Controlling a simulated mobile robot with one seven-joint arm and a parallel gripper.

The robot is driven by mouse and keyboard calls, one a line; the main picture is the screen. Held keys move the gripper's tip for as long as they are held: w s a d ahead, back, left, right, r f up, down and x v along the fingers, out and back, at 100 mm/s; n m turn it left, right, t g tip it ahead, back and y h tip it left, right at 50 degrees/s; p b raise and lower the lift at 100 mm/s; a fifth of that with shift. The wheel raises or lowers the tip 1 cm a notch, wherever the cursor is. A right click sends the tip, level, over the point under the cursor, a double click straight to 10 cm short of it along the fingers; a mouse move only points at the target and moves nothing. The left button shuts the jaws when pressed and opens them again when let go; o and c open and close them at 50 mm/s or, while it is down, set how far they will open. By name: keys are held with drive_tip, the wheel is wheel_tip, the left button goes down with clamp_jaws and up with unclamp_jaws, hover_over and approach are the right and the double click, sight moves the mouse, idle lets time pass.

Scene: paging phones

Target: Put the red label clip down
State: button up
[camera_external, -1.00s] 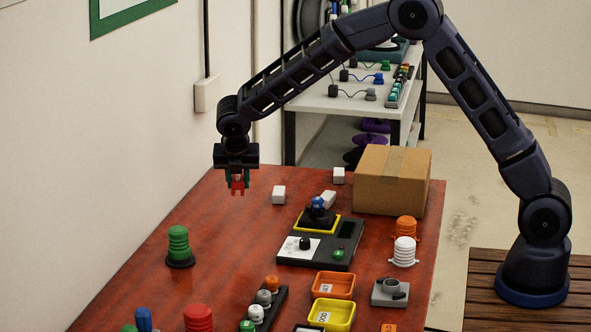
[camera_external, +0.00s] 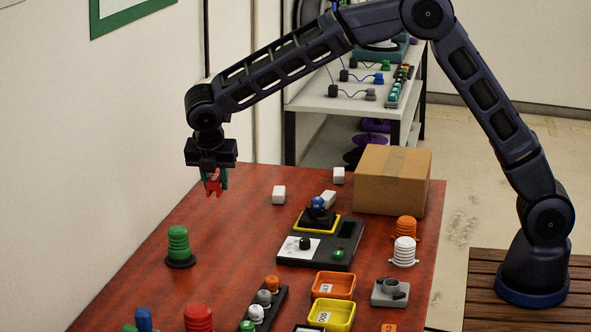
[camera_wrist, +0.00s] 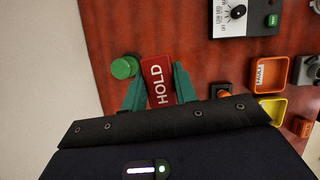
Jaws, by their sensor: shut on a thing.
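The red label clip (camera_external: 213,186) is held between the green fingers of my gripper (camera_external: 214,180), above the far left part of the red-brown table (camera_external: 250,215). In the wrist view the clip (camera_wrist: 157,80) shows the word HOLD in white, with a green finger of my gripper (camera_wrist: 158,90) on each side. The gripper is shut on the clip. The clip looks to be in the air, apart from the table top.
A green ribbed beacon (camera_external: 178,246) stands at the table's left, near the wall. White cubes (camera_external: 279,194), a cardboard box (camera_external: 392,181) and a dark control panel (camera_external: 320,252) are to the right. Orange (camera_external: 333,285) and yellow (camera_external: 332,315) trays are in front. Bare table lies between beacon and panel.

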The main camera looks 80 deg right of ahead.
drive_tip(key=m, duration=0.1)
hover_over(219, 307)
drive_tip(key=a, duration=0.1)
drive_tip(key=shift+g, duration=0.3)
wheel_tip(219, 307, down, 20)
drive_tip(key=shift+a+r, duration=0.15)
drive_tip(key=o, duration=0.9)
drive_tip(key=shift+o, duration=0.2)
